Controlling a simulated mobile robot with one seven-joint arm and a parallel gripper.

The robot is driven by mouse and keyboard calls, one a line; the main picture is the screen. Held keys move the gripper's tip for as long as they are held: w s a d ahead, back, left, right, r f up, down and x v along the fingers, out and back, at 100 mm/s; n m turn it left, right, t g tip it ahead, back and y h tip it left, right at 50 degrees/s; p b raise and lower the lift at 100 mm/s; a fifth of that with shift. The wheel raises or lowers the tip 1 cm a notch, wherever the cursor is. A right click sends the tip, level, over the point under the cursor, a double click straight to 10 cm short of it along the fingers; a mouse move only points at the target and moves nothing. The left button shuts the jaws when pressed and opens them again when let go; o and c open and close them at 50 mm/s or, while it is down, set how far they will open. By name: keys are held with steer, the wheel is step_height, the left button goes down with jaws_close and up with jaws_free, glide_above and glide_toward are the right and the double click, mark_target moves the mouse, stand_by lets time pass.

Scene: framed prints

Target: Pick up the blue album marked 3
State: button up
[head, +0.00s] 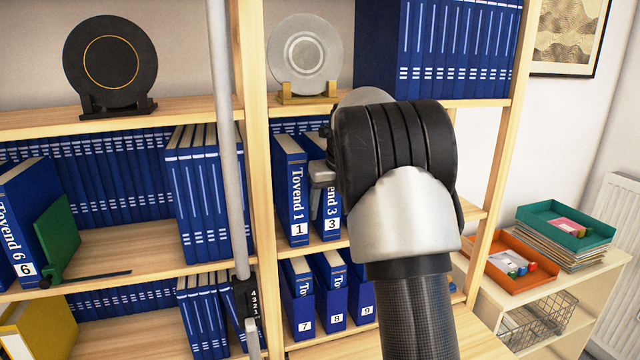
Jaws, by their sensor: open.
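The blue album marked 3 (331,224) stands upright on the middle shelf of the right bookcase, its white number label low on the spine. The blue album marked 1 (294,190) stands just left of it. My gripper (322,178) is in front of the upper part of album 3, with a pale grey finger over its spine. It is open. My arm and wrist hide the right side of album 3 and what stands to its right. I cannot tell whether the fingers touch the album.
Albums marked 7 (303,295), 8 (331,290) and 9 (363,297) stand on the shelf below. A silver plate (305,53) on a stand sits above. A wooden upright (259,200) borders the left. Album 6 (25,220) stands by a green bookend (60,238) at far left.

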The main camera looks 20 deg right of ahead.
jaws_close()
steer(key=shift+r, duration=0.15)
steer(key=shift+r, duration=0.1)
stand_by(0.3)
